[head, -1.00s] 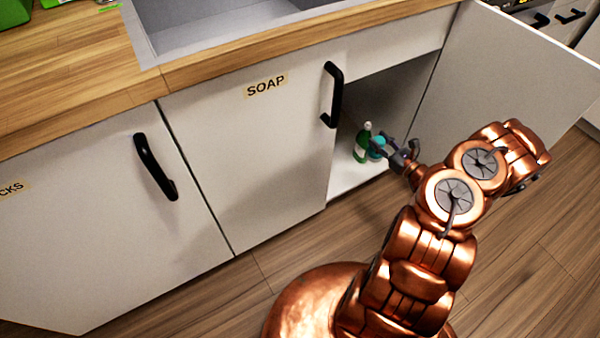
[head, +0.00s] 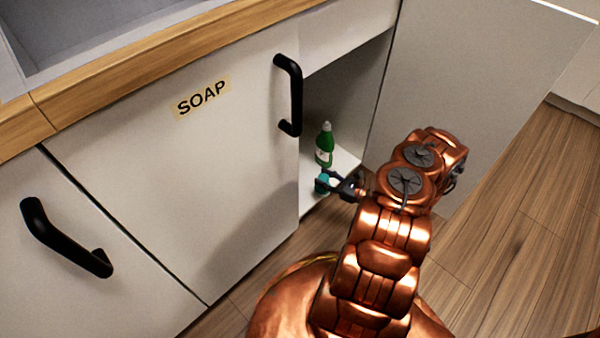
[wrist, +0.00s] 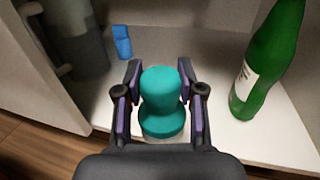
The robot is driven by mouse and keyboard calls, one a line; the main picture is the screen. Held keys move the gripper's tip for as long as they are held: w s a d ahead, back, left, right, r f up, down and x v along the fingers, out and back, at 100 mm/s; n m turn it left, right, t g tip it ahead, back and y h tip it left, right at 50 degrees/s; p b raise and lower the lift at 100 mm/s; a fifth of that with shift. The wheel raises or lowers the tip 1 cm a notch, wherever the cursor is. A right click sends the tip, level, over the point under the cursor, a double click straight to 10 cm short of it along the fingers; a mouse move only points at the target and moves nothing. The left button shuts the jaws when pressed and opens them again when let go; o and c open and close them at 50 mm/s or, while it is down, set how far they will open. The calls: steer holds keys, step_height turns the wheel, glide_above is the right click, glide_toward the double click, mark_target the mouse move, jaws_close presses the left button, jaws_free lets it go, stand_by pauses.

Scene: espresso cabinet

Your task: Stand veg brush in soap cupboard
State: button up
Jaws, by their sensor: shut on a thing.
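The veg brush, a teal knob-shaped thing (wrist: 161,88) with a pale underside, is upright between the fingers of my gripper (wrist: 160,78). In the head view the brush (head: 322,183) and my gripper (head: 330,181) are at the front of the soap cupboard's opening. The cupboard floor (wrist: 215,55) is white. The closed door (head: 170,140) carries the SOAP label (head: 202,98). My gripper is shut on the brush. I cannot tell whether the brush's underside touches the cupboard floor.
A green bottle (wrist: 268,60) stands right of the brush, also visible in the head view (head: 325,145). A small blue thing (wrist: 122,42) and a grey rounded thing (wrist: 78,40) are behind left. The right-hand door (head: 460,90) stands open. Bare floor lies behind the brush.

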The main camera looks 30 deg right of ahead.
steer(key=shift+w+f+b, duration=0.75)
steer(key=shift+w+b, duration=0.05)
steer(key=shift+w, duration=0.95)
steer(key=shift+w+f+b, duration=0.75)
steer(key=shift+w+b, duration=0.05)
steer(key=shift+w, duration=0.9)
steer(key=shift+w+f+b, duration=0.75)
steer(key=shift+w+b, duration=0.05)
steer(key=shift+w, duration=0.95)
steer(key=shift+f, duration=0.15)
steer(key=o, duration=1.2)
steer(key=shift+c, duration=0.2)
